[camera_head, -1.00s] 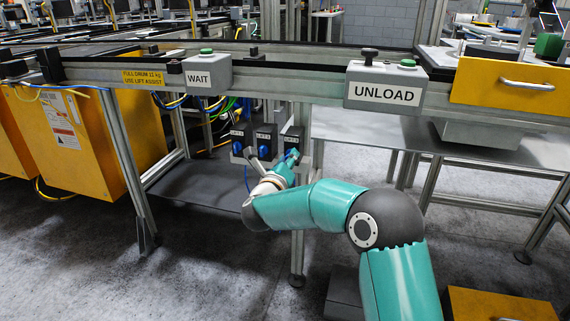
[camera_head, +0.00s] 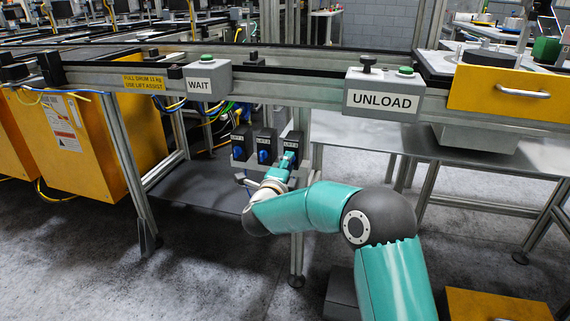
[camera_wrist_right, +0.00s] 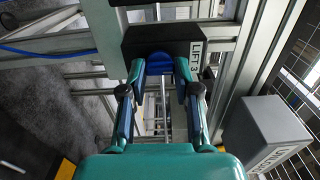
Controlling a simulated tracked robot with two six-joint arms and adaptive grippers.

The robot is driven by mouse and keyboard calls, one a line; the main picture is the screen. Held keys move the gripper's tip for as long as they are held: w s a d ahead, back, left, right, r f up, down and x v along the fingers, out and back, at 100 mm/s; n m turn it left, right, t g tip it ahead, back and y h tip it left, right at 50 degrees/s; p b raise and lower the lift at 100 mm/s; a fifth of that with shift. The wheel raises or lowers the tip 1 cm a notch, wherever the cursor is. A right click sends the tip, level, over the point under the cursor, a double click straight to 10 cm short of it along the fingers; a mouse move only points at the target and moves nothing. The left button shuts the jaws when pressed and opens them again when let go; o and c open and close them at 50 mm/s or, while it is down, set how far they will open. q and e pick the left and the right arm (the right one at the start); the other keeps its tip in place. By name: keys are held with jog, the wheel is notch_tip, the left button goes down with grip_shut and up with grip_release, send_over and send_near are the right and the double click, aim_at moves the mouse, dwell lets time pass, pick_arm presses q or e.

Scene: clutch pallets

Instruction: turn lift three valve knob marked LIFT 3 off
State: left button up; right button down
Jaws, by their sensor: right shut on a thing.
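The LIFT 3 valve box is a black box (camera_head: 293,141), rightmost of three in a row under the conveyor rail in the head view. In the right wrist view the box (camera_wrist_right: 135,42) fills the upper middle, and its white LIFT 3 label (camera_wrist_right: 195,60) reads sideways at the right. Its blue knob (camera_wrist_right: 160,62) sits between the fingertips of my right gripper (camera_wrist_right: 162,74), which is shut on it. In the head view the right gripper (camera_head: 284,164) reaches the box from below and hides most of the knob. My left gripper is not in view.
Two similar valve boxes with blue knobs stand close to the left, the middle one (camera_head: 264,142) and the left one (camera_head: 240,142). Above are the WAIT box (camera_head: 207,75) and the UNLOAD box (camera_head: 384,93). A metal frame post (camera_head: 298,245) stands below the valves.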

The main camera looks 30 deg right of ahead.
jog(key=shift+n, duration=0.3)
jog(key=c, duration=0.8)
grip_release()
jog(key=shift+w+f, duration=0.1)
jog(key=shift+c, duration=0.2)
jog(key=v, duration=1.2)
